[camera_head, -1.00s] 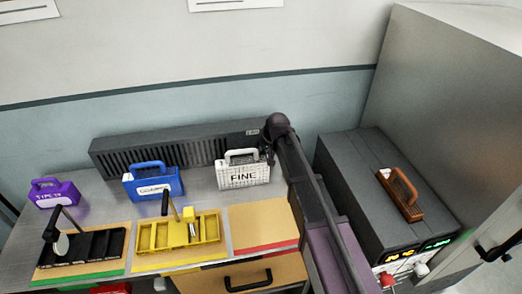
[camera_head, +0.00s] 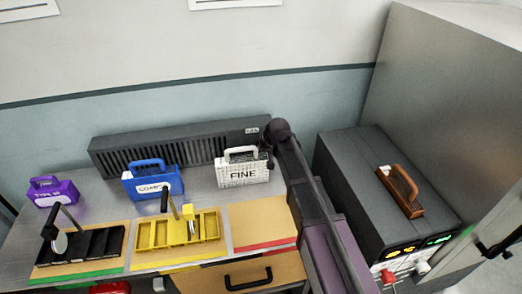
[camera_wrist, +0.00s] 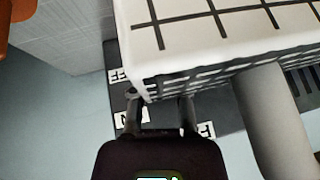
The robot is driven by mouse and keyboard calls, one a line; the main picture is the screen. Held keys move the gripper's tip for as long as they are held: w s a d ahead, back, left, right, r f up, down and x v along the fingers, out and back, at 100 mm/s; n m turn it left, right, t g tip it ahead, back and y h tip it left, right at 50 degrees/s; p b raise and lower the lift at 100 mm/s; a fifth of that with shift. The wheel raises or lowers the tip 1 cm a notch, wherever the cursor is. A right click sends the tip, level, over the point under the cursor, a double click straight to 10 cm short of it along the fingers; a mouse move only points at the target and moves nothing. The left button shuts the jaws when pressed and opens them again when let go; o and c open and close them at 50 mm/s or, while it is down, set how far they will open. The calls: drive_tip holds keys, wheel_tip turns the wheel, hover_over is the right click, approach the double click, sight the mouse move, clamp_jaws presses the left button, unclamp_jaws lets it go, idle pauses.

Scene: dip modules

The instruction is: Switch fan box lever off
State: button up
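The fan box (camera_head: 180,148) is a long dark slatted unit along the wall at the back of the table, with a small white label at its right end. In the wrist view its dark face with white labels (camera_wrist: 118,76) lies behind my fingers. My gripper (camera_head: 268,158) is at the right end of the fan box, close to the white FINE module, and is partly hidden by my arm. In the wrist view my gripper (camera_wrist: 162,112) has two fingers apart, with nothing clearly held. I cannot make out the lever; a small round grey part shows beside the left finger.
The white FINE module (camera_head: 243,173) stands very close to my gripper. A blue module (camera_head: 153,184) and a purple module (camera_head: 53,193) stand left. Yellow (camera_head: 178,236) and black (camera_head: 80,248) trays are in front. A dark machine (camera_head: 385,200) with a brown-handled block stands right.

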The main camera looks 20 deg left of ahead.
drive_tip(key=shift+o, duration=1)
drive_tip(key=d+r+g+y+p, duration=0.3)
drive_tip(key=d+r+p, duration=0.5)
drive_tip(key=d+r, duration=0.1)
drive_tip(key=shift+s+r+p, duration=0.2)
drive_tip(key=shift+r+p, duration=0.1)
drive_tip(key=shift+r, duration=0.3)
drive_tip(key=shift+f, duration=0.2)
